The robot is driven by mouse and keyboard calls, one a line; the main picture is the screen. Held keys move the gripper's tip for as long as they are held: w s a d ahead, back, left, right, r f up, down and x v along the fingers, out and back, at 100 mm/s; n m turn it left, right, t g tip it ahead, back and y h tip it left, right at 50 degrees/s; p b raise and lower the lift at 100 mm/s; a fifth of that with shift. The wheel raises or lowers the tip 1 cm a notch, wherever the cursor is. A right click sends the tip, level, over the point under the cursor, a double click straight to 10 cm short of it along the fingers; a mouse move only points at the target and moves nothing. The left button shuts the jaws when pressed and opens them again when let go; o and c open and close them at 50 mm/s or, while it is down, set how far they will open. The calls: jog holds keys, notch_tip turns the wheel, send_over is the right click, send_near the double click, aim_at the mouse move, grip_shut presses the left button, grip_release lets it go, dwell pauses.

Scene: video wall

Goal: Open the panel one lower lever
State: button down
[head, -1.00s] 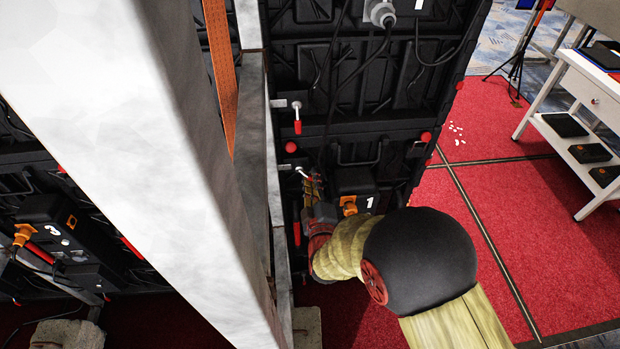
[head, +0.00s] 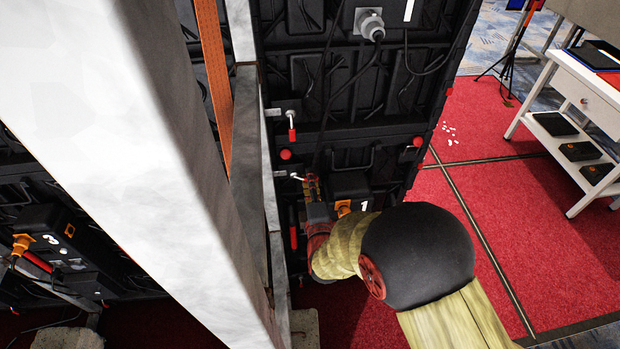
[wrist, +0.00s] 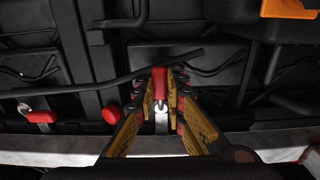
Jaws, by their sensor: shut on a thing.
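In the head view my gripper hides the lower handle.
A pale metal beam (head: 150,150) stands close at left, with a thinner upright beside the lever. Red knobs (head: 286,155), black cables and an orange plug (head: 343,208) are near my gripper. Open red carpet (head: 470,210) and a white trolley (head: 560,105) lie right.

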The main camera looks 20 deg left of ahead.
dwell(0.3)
jog(key=c, duration=1.9)
grip_release()
jog(key=shift+o, duration=0.4)
jog(key=v, duration=1.2)
